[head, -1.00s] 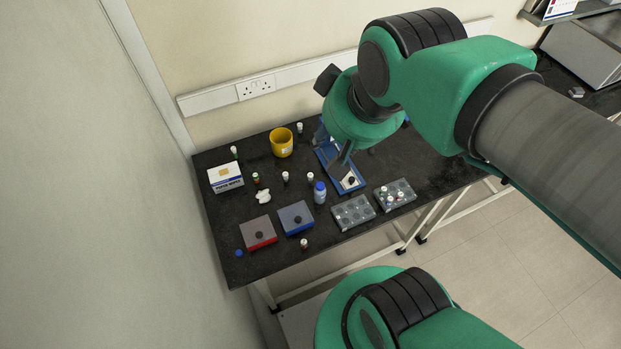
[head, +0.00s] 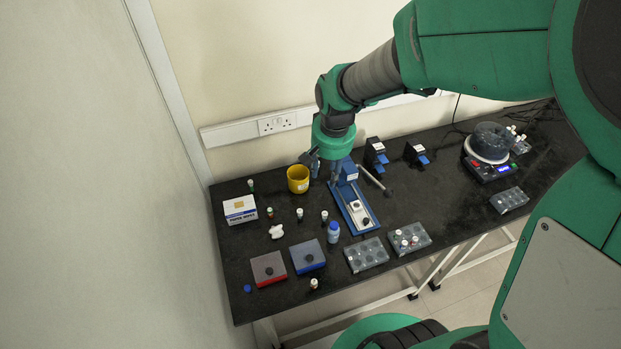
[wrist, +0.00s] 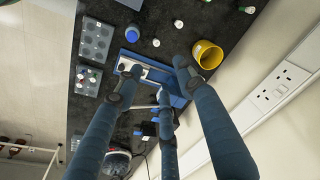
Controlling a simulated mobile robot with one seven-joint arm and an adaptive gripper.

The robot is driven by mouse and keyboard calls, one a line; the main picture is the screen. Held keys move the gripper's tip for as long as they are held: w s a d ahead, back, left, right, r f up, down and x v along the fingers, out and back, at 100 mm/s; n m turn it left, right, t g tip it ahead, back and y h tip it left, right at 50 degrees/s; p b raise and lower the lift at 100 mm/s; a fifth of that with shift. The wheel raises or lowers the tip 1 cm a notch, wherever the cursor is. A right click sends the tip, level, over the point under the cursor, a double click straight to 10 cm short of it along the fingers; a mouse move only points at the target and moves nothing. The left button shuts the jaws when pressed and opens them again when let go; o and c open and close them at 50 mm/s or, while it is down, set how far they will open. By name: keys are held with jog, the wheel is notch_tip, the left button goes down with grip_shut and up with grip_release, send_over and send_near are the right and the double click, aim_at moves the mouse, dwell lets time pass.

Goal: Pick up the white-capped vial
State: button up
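Several small vials stand on the black bench. Two with white caps stand near the middle in the head view: one vial (head: 299,213) and another vial (head: 324,215). A brown vial with a pale cap (head: 313,284) stands near the front edge. Small pale caps also show in the wrist view, such as one vial (wrist: 178,24) and another (wrist: 156,42). I cannot tell which vial the task means. My gripper (head: 322,172) is above the back of the bench, between the yellow cup and the blue device. In the wrist view its fingers (wrist: 157,82) are spread and empty.
The yellow cup (head: 298,179) and blue device (head: 357,215) stand close by my gripper. A blue-capped bottle (head: 334,232), grey racks (head: 367,255), two boxes (head: 306,255) and a paper-wipes box (head: 240,209) crowd the front and left. The wall is close behind.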

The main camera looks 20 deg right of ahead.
jog(key=m+g, duration=0.2)
send_over(325, 213)
notch_tip(325, 213, down, 16)
jog(key=r, duration=0.1)
jog(key=shift+s+f, duration=0.2)
jog(key=shift+f, duration=0.05)
jog(key=shift+f+b, duration=0.65)
jog(key=shift+f, duration=3.6)
jog(key=shift+f, duration=0.15)
jog(key=shift+f, duration=0.25)
jog(key=shift+w+f+b, duration=0.15)
jog(key=shift+f+b, duration=0.5)
jog(key=shift+f, duration=1.55)
